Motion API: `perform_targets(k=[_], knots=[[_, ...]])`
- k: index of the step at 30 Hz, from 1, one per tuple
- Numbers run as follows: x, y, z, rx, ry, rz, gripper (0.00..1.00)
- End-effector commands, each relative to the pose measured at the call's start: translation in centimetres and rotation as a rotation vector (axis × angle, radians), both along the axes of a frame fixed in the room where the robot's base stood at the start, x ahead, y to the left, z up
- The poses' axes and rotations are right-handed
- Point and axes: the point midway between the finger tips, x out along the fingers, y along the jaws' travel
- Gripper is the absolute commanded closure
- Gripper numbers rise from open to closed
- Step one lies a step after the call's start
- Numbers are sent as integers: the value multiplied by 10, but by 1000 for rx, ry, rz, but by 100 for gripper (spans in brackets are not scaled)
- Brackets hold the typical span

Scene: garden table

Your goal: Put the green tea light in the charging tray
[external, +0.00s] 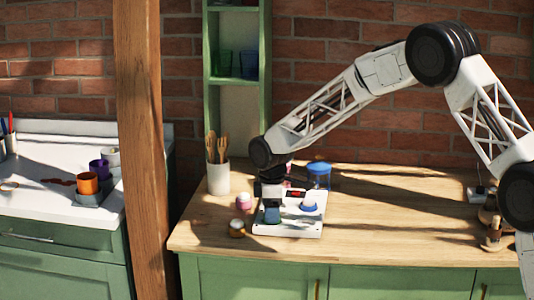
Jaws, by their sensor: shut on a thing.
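The white charging tray (298,229) lies on the wooden counter and has a small red display at its back. My gripper (272,208) points down over the left part of the tray. It is shut on a small teal-green thing that looks like the green tea light (272,216). The light is low at the tray's left side; I cannot tell whether it touches the tray. A tea light with a blue top (309,203) sits on the tray's right part.
A pink-and-white tea light (243,201) and a brown one with a pale top (236,229) stand left of the tray. A white utensil pot (218,178) and a blue-lidded container (319,175) stand behind. The counter's middle right (400,225) is clear.

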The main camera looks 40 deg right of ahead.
Motion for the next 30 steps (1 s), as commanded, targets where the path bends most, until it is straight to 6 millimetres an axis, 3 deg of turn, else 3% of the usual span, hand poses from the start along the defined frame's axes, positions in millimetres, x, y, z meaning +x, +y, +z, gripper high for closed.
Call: perform_targets(k=[2,3,8,20,30], knots=[[0,0,-2,1,1,0,74],[0,0,-2,0,0,0,48],[0,0,-2,0,0,0,25],[0,0,1,0,0,0,25],[0,0,34,-1,-1,0,25]])
